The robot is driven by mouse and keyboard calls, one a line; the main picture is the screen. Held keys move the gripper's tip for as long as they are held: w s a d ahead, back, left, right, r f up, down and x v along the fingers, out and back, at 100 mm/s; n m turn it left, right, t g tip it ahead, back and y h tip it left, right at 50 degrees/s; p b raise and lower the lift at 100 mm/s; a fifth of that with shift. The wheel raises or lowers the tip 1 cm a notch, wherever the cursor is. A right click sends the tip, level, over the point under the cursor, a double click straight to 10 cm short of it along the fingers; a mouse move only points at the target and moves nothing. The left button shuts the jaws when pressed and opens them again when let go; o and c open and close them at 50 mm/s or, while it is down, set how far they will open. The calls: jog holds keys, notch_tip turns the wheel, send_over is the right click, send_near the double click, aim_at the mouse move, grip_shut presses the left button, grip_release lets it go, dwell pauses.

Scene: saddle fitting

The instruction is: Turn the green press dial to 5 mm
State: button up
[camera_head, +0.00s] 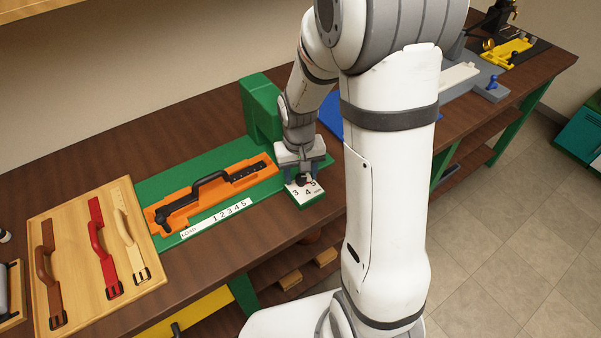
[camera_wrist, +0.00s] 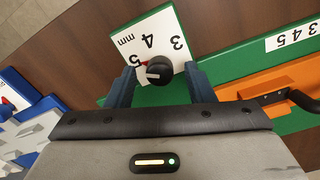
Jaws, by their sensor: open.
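The green press (camera_head: 262,110) stands on the bench, with its white dial plate (camera_head: 296,187) at its front right corner. The plate also shows in the wrist view (camera_wrist: 160,38), printed 3, 4, 5 and mm. The black dial knob (camera_wrist: 161,69) has a white pointer line towards the picture's left, near the 5 and a small red mark; the exact reading is unclear. My gripper (camera_wrist: 160,84) is open, with one blue-grey finger on each side of the knob and visible gaps between. In the head view my gripper (camera_head: 302,176) is over the dial, partly hiding it.
An orange tray (camera_head: 262,163) with a black handle lies on the green base beside a white LOAD 1 to 5 strip (camera_head: 217,220). A wooden board (camera_head: 75,240) holds several handles at left. Blue and yellow fixtures (camera_head: 508,52) stand farther right.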

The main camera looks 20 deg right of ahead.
aim_at(300, 177)
notch_tip(300, 177, up, 7)
jog(key=shift+a+r, duration=0.1)
jog(key=shift+a, duration=0.05)
jog(key=shift+r, duration=0.2)
dwell(0.4)
jog(key=shift+s+r, duration=0.15)
jog(key=shift+r, duration=0.1)
jog(key=s+r+t, duration=0.1)
jog(key=s+r, duration=0.3)
jog(key=s, duration=0.3)
jog(key=s+r+t, duration=0.2)
jog(key=s+r, duration=0.2)
jog(key=s, duration=0.3)
jog(key=shift+s+d+r, duration=0.25)
jog(key=shift+d+r, duration=0.05)
